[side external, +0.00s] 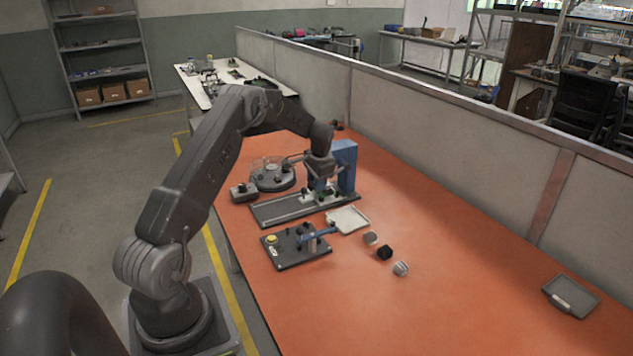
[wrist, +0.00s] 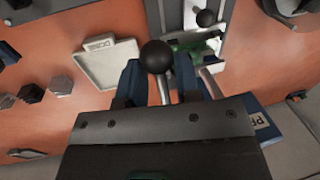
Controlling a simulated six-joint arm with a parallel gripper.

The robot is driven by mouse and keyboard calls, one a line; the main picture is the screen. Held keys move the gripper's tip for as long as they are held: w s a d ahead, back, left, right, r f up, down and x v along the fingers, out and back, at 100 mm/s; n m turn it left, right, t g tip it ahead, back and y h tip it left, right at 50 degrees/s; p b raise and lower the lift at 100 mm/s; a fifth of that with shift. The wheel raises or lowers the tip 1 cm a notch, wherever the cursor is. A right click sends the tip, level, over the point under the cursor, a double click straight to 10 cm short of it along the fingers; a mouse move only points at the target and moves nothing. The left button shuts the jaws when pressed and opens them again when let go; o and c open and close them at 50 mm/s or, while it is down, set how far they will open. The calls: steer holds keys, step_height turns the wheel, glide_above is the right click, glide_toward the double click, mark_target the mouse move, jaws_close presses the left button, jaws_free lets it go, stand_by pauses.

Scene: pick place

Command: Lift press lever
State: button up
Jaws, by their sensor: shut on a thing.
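The blue press (side external: 345,160) stands upright at the end of a long grey base plate (side external: 270,213) on the orange table. Its labelled blue body (wrist: 272,132) also shows at the lower right of the wrist view. In the wrist view, the press lever's black ball knob (wrist: 157,57) sits between my blue gripper fingers (wrist: 157,78). In the side view, my gripper (side external: 318,182) is beside the front of the press, shut on the lever. The lever's shaft is mostly hidden by my gripper.
A white tray (side external: 347,220) lies close in front of the press. A dark board (side external: 293,258) with a yellow button and blue clamp is nearer. Several small blocks (side external: 384,253) lie beside it. A round fixture (side external: 271,179) stands behind. The right table area is clear except a grey tray (side external: 584,293).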

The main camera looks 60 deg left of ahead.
jaws_close()
steer(key=shift+r, duration=0.15)
steer(key=shift+r+g, duration=1.3)
steer(key=shift+g, duration=0.1)
steer(key=v, duration=0.3)
steer(key=a+v, duration=0.1)
steer(key=shift+w+d+r, duration=0.15)
steer(key=shift+w+r, duration=0.05)
steer(key=shift+r, duration=0.2)
steer(key=shift+w+r, duration=0.95)
steer(key=shift+r, duration=0.2)
steer(key=shift+s+r, duration=0.1)
